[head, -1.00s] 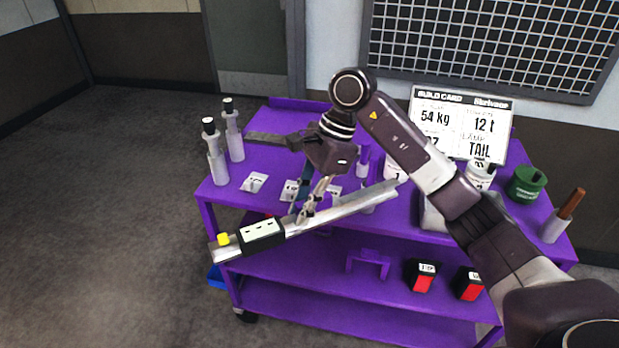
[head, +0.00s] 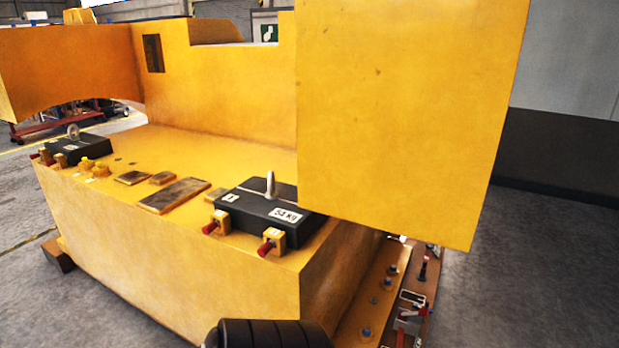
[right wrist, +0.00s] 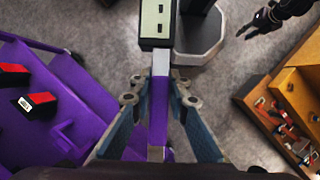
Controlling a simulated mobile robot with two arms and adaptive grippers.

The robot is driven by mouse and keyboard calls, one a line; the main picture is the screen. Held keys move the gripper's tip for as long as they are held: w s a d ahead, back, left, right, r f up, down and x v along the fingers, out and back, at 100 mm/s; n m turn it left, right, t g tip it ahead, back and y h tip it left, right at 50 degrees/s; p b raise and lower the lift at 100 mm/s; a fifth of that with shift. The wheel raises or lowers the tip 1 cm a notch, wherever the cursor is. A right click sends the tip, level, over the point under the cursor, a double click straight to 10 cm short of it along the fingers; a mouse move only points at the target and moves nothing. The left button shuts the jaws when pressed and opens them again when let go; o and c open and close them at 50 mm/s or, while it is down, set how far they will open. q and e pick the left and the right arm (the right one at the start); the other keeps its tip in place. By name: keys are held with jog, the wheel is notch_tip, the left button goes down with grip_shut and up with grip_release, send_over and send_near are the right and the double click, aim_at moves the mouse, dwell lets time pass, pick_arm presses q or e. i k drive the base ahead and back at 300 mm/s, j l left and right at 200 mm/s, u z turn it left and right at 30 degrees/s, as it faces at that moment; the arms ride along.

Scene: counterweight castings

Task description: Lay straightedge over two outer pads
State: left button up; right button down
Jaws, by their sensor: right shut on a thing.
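The straightedge (right wrist: 158,112) runs lengthwise through the right wrist view, with a white-faced box (right wrist: 157,22) on it. My right gripper (right wrist: 158,92) is shut on it, one finger on each side. The straightedge and right gripper are out of the head view. A dark gripper at the upper right of the wrist view, seemingly my left gripper (right wrist: 262,21), has spread fingers and looks empty. In the head view, several flat metal pads, including a large plate (head: 174,195) and a smaller one (head: 132,178), lie on the yellow casting (head: 240,145). I cannot tell which are the outer pads.
A black block marked 54 kg (head: 270,212) and another black block (head: 75,149) flank the pads, with red-handled clamps beside them. A tall yellow wall (head: 400,110) rises at right. The purple cart (right wrist: 85,95) is left in the wrist view.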

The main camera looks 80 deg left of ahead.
aim_at(188, 184)
jog(key=u, duration=3.25)
jog(key=i+u, duration=0.35)
jog(key=i, duration=0.15)
jog(key=i+u, duration=0.4)
jog(key=i, duration=0.1)
